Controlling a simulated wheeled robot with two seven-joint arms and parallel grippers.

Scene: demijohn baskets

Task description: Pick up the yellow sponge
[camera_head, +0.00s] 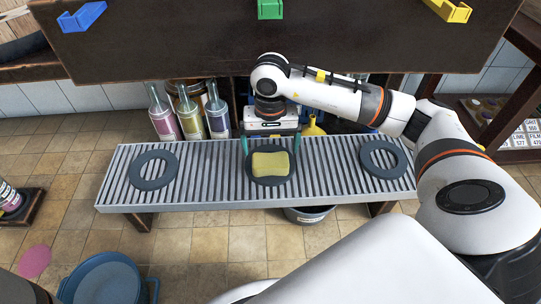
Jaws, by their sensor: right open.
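The yellow sponge (270,164) lies on the middle dark ring (271,180) on the slatted grey bench (213,181). My right gripper (270,150) reaches in from the right and points down just behind the sponge. Its two green fingers are spread apart, one near each end of the sponge's far side. I cannot tell whether the fingers touch it. My left gripper is not in view.
More dark rings lie on the bench, one at left (153,170) and one at right (383,159). Several bottles (191,118) stand behind the bench. A dark panel (180,45) overhangs the back. A blue tub (103,281) stands on the floor at lower left.

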